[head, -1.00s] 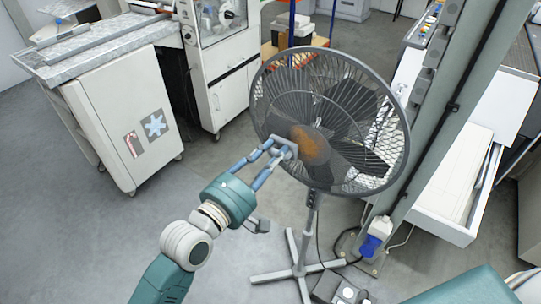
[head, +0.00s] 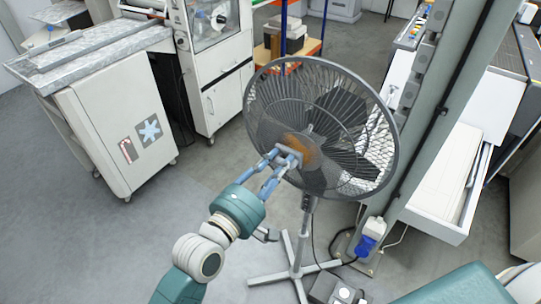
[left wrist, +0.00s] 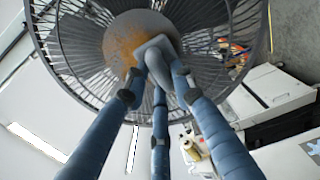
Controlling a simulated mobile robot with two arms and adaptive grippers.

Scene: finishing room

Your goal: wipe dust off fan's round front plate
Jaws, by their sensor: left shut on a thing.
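The fan (head: 350,185) stands upright on a pole, with a dark wire cage. Its round front plate (head: 311,158) is grey with an orange-brown dust patch, mostly on its left side in the head view. The plate also shows in the left wrist view (left wrist: 143,22), with dust at its left and lower part. My right gripper is not in view.
A grey post (head: 440,110) stands close to the fan's right. An open white drawer (head: 440,205) lies beyond it. A white cabinet (head: 110,125) is at the left. The fan's cross foot (head: 293,272) and a cable are on the floor. Floor at the left front is clear.

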